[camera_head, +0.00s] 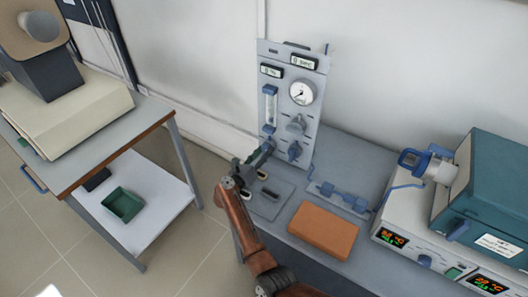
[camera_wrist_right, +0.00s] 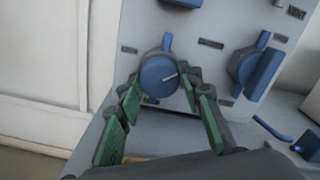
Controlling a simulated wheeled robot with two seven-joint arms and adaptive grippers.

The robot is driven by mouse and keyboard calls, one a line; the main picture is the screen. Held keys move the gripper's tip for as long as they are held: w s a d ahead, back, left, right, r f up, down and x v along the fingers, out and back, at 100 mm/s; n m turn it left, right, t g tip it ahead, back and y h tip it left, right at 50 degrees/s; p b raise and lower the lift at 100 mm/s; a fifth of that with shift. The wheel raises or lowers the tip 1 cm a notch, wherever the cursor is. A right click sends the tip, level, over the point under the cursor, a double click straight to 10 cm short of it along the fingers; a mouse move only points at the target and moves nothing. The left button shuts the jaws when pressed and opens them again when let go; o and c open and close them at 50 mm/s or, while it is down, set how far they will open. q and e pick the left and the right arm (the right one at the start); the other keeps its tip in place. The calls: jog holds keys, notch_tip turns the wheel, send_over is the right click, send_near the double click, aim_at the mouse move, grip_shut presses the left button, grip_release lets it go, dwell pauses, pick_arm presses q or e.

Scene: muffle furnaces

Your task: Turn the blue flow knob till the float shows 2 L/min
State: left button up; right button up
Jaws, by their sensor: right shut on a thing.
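The gas panel (camera_head: 281,62) stands upright against the wall in the head view. Its flow tube (camera_head: 269,105) is at the left, too small to read the float. In the head view my right gripper (camera_head: 262,154) is at the panel's lower left and mostly covers the knob. My left gripper is not in view.
An orange-brown block (camera_head: 323,231) lies on the bench in front. A teal furnace (camera_head: 497,190) stands at the right. A side table (camera_head: 92,150) is at the left.

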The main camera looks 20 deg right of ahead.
jog(key=shift+n, duration=0.3)
jog(key=o, duration=1.1)
